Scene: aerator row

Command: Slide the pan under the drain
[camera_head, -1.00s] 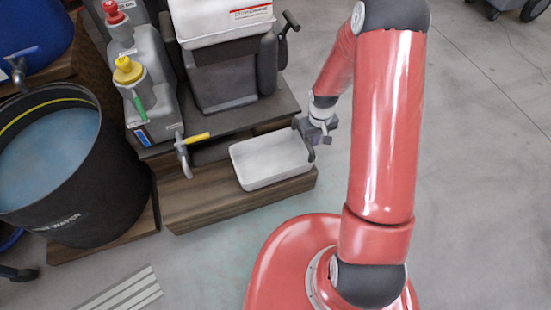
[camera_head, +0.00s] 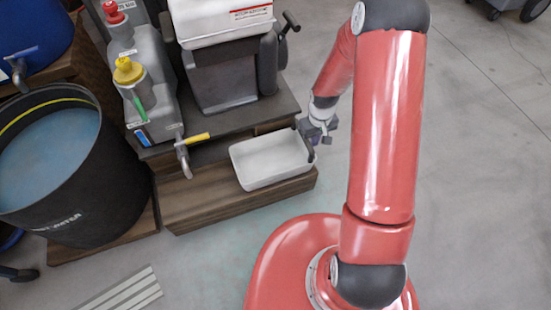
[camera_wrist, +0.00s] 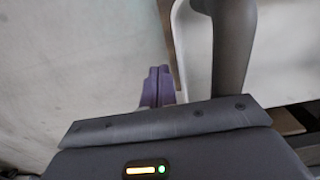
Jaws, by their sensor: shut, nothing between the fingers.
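The white rectangular pan (camera_head: 262,165) lies on a wooden step, to the right of the drain tap (camera_head: 183,158) with its yellow lever. A dark grey handle (camera_head: 304,138) stands at the pan's right end. My gripper (camera_head: 326,140) is just right of that handle, with its purple fingers shut and empty. In the wrist view, the shut fingers (camera_wrist: 158,88) show left of the dark handle (camera_wrist: 233,45) and the pan's pale wall (camera_wrist: 190,40). Whether my gripper touches the handle cannot be told.
The wooden step (camera_head: 205,208) has bare room left of the pan, below the tap. A black bucket of bluish water (camera_head: 95,200) stands at the left. Grey jugs (camera_head: 150,85) and a grey bin with a white top (camera_head: 222,80) stand on the shelf behind.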

